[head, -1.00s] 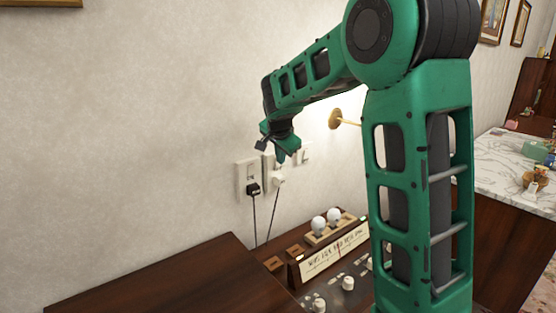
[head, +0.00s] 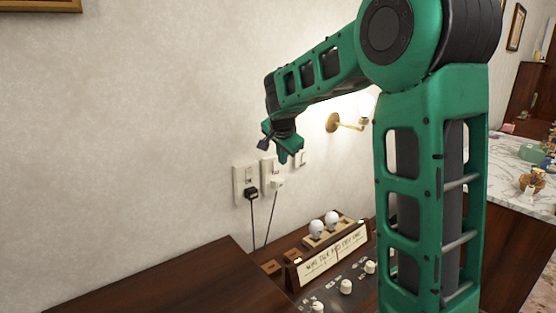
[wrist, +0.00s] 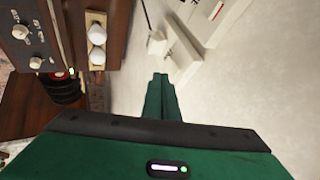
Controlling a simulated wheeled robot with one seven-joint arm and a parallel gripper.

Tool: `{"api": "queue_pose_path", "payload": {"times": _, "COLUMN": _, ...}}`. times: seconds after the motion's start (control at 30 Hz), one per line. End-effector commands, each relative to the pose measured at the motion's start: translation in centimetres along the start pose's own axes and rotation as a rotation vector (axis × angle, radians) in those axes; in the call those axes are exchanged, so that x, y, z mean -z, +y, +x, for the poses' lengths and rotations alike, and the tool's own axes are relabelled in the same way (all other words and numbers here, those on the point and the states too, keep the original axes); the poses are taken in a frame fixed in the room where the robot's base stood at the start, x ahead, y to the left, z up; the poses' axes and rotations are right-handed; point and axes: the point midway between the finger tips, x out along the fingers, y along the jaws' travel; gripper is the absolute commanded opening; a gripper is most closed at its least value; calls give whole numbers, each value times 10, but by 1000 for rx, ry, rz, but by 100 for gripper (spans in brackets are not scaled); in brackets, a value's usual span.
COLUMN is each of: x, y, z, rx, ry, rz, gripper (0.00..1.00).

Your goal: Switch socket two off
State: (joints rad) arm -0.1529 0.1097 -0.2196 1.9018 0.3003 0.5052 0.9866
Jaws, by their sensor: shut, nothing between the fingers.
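Three wall sockets sit in a row on the pale wall. The left socket (head: 238,176) has a black plug (head: 251,193). The middle socket (head: 265,169) has a white plug (head: 277,183), and the right socket (head: 301,159) is smaller in view. I see no number on them. My green gripper (head: 290,157) is shut and empty, in front of and slightly above the middle and right sockets. In the wrist view its closed fingers (wrist: 162,80) point towards a white socket (wrist: 184,52) with a white plug (wrist: 157,44). A red mark shows on another socket (wrist: 222,18). The switch positions are unclear.
A dark wooden cabinet (head: 185,285) stands below the sockets. Beside it is a panel with white knobs (head: 346,287) and two white bulbs (head: 324,224). A brass wall lamp (head: 334,122) is to the right of my gripper. Two cords hang from the plugs.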

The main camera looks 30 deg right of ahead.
Motion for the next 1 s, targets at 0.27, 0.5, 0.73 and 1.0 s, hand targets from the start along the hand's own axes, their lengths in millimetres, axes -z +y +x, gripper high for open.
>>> {"api": "queue_pose_path", "payload": {"times": 0.27, "x": 2, "y": 2, "z": -46, "rx": 4, "ry": -1, "rz": -2, "gripper": 0}}
{"api": "queue_pose_path", "payload": {"times": 0.5, "x": 5, "y": -5, "z": -87, "rx": 3, "ry": 0, "rz": 0, "gripper": 0}}
{"api": "queue_pose_path", "payload": {"times": 0.73, "x": 5, "y": -8, "z": -104, "rx": 0, "ry": -1, "rz": -1, "gripper": 0}}
{"api": "queue_pose_path", "payload": {"times": 1.0, "x": 5, "y": -8, "z": -106, "rx": -1, "ry": -1, "rz": -1, "gripper": 0}}
